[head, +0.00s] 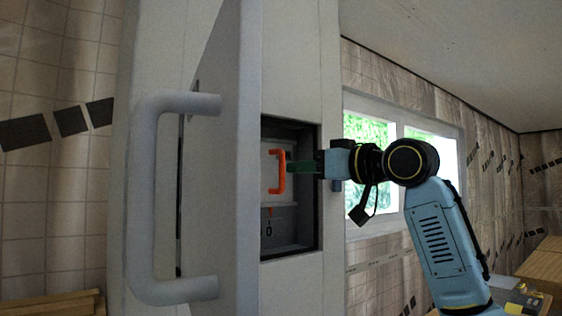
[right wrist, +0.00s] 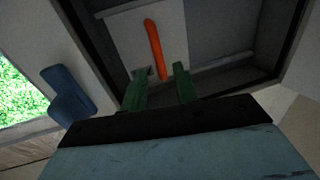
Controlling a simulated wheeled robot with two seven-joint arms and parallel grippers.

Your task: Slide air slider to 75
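The air slider is a light grey panel with an orange handle (head: 277,171), set in a dark recess (head: 303,236) in the wall. A small marking that looks like a 0 shows below it in the head view. My right gripper (head: 297,167) reaches into the recess from the right, close to the handle. In the right wrist view its two green fingers (right wrist: 160,86) are apart with an empty gap between them. The orange handle (right wrist: 154,48) lies just ahead of that gap and shows no clear contact. My left gripper is out of view.
A large open door (head: 217,165) with a grey bar handle (head: 150,200) stands left of the recess. A blue part (right wrist: 68,95) sticks out beside the recess in the right wrist view. A window (head: 385,135) and boxes (head: 545,268) are at the right.

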